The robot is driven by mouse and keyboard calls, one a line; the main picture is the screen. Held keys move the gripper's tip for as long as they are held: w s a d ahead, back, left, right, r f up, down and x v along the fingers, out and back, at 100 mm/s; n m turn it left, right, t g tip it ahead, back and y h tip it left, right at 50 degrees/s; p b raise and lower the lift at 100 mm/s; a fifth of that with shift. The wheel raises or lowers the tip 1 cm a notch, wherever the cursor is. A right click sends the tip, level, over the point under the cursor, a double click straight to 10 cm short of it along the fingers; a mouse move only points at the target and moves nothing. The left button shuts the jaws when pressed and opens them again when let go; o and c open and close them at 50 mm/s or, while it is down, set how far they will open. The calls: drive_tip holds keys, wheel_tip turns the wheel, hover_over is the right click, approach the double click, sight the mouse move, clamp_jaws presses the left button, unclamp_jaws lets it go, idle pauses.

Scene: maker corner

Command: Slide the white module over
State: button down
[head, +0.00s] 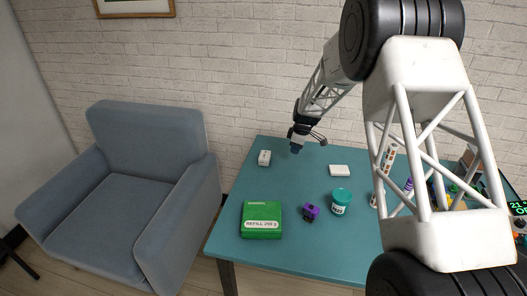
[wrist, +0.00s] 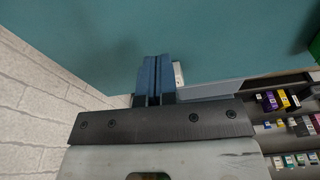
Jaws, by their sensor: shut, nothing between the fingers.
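Two white things are on the teal table (head: 290,240). A small upright-edged white block (head: 264,158) with dark marks on top lies near the far left edge. A flat plain white piece (head: 339,171) lies further right. I cannot tell for certain which one is the module. My gripper (head: 295,148), with blue fingers, is between them near the table's back edge, closer to the left block. In the wrist view the fingers (wrist: 154,82) are shut together and empty. A white thing (wrist: 179,75) shows just right of them, partly hidden behind them.
A green box (head: 261,218), a purple-and-black item (head: 311,212) and a teal-lidded jar (head: 340,202) stand nearer the front. A brick wall (head: 240,60) is behind the table. Shelves with small colored items (wrist: 285,125) show at right in the wrist view.

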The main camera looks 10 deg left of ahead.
drive_tip(key=shift+n, duration=0.5)
drive_tip(key=f, duration=0.1)
drive_tip(key=w+a+f, duration=0.1)
drive_tip(key=a+f, duration=0.1)
drive_tip(key=shift+w+f, duration=0.35)
drive_tip(key=shift+f, duration=0.05)
drive_tip(key=shift+a, duration=0.2)
